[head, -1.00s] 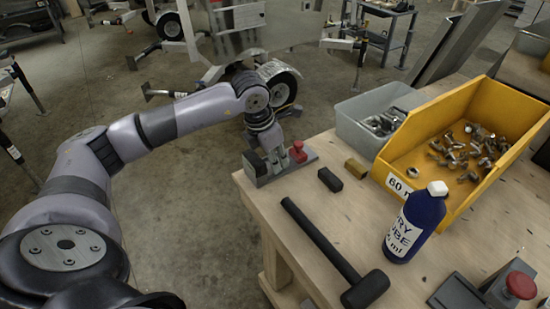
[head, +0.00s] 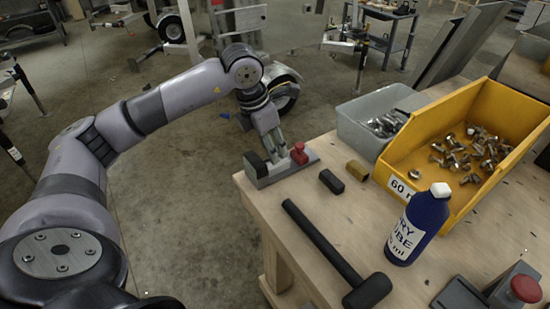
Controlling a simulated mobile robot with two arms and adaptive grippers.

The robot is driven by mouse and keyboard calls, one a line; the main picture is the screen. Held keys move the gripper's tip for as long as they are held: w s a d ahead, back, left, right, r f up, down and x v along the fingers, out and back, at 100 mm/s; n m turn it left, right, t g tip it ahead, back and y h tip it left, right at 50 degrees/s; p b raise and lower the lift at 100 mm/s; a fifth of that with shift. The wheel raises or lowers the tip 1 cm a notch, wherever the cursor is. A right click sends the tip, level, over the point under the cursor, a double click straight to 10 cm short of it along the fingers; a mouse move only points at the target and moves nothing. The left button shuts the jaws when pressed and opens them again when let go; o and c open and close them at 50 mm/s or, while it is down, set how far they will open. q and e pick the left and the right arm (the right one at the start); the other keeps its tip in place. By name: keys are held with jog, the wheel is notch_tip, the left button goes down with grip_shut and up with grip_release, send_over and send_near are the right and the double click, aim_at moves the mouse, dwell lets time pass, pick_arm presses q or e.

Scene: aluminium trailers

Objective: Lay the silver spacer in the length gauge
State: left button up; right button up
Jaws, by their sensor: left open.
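The length gauge (head: 293,168) is a grey fixture with a dark block at its left end and a red knob at its right end. It sits at the far left corner of the wooden bench. My left gripper (head: 274,156) is open, pointing down at the middle of the gauge between the dark block and the red knob. I cannot make out the silver spacer; the fingers cover part of the gauge's bed. My right gripper is out of view.
A yellow bin (head: 402,162) of bolts and a grey bin (head: 358,135) stand behind. Another red-knobbed fixture (head: 524,288) is at front right.

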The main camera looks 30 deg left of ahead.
pick_arm(q)
jog(key=v, duration=0.6)
